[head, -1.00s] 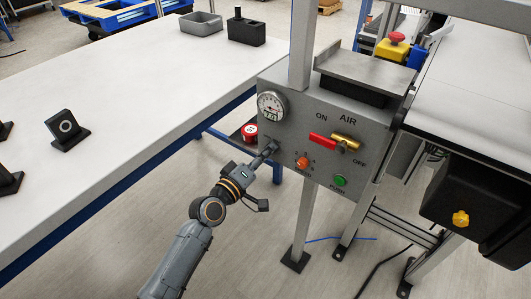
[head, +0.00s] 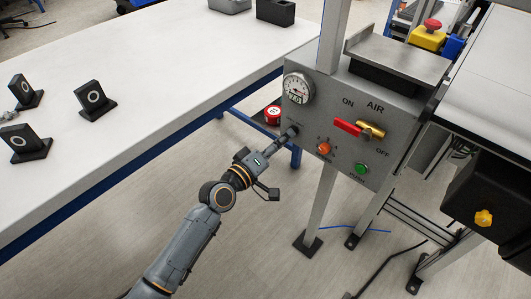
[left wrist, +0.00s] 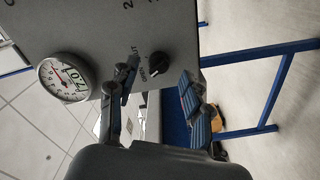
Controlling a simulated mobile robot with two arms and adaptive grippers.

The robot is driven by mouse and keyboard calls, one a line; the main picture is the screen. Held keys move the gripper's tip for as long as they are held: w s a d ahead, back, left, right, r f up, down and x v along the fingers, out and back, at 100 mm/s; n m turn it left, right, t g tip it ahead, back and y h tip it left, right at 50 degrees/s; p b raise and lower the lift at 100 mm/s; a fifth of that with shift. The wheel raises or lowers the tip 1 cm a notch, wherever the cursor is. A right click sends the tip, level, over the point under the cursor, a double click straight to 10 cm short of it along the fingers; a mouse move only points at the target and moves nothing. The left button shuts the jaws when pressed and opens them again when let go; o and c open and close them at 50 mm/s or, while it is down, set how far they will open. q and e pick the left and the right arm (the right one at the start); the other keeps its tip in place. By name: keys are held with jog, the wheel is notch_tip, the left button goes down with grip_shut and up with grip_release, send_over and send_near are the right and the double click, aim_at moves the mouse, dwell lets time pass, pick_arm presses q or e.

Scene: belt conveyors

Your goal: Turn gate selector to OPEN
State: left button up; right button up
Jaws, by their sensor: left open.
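The gate selector is a small black knob (left wrist: 157,65) on the grey panel (left wrist: 90,25), with small lettering beside it in the left wrist view. Its exact pointing is hard to read. My left gripper (left wrist: 157,88) is open, its two fingers on either side of the knob in that view, with the knob just beyond the fingertips. I cannot tell whether they touch it. In the head view my left gripper (head: 286,137) reaches the panel's lower left, below the gauge, and largely hides the selector. My right gripper is out of view.
The panel (head: 340,85) also carries a gauge (head: 298,87), a red-handled AIR valve (head: 350,129), an orange knob (head: 323,148) and a green button (head: 361,169). A white table (head: 160,75) stands left, with black stands (head: 94,99). A conveyor (head: 490,80) is at right.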

pick_arm(q)
jog(key=v, duration=0.9)
jog(key=shift+s, duration=0.15)
jog(key=shift+a, duration=0.1)
